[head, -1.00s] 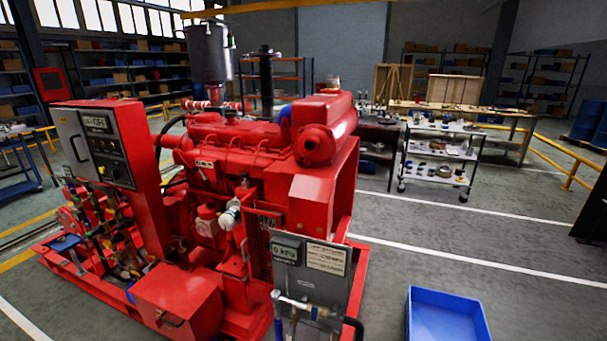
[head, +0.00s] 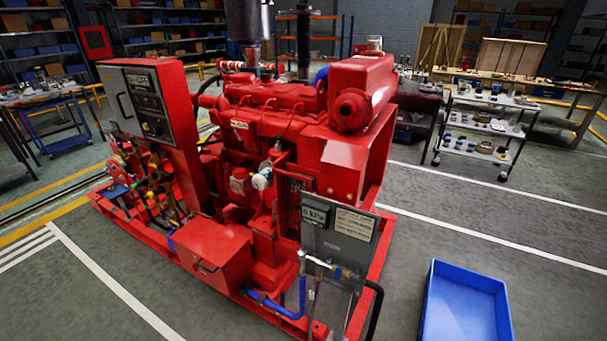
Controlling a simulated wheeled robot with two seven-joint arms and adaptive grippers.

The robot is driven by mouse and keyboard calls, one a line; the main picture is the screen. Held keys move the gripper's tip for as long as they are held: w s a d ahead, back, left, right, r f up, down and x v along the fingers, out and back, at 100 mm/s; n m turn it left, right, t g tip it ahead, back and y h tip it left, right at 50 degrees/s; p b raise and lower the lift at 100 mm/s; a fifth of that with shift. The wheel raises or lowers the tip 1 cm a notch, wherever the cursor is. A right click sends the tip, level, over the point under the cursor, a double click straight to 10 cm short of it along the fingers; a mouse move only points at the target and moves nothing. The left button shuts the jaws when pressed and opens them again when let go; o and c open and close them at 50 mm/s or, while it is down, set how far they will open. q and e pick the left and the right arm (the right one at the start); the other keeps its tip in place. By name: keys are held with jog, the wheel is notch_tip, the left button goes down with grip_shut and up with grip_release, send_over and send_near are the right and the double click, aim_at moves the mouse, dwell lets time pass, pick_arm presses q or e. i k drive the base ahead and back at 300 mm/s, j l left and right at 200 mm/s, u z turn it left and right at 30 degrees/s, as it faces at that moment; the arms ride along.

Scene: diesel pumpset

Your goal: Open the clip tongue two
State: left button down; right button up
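The red diesel pumpset (head: 285,150) stands in the middle of the head view on a red base frame. A grey control cabinet (head: 147,104) is on its left side, and a grey gauge panel (head: 339,232) with pipes and a blue hose is at its front right. A red box (head: 212,250) sits low at the front. I cannot make out clip tongue two; it is too small or hidden. Neither of my grippers shows in the head view.
An empty blue bin (head: 465,305) stands on the floor at the lower right. A trolley (head: 485,128) with parts and a wooden bench stand at the back right. Shelves line the back wall. The floor right of the pumpset is mostly clear.

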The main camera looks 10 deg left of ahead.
aim_at(264, 295)
jog(key=i+j+u, duration=0.2)
jog(key=u, duration=0.2)
jog(key=i+u, duration=0.45)
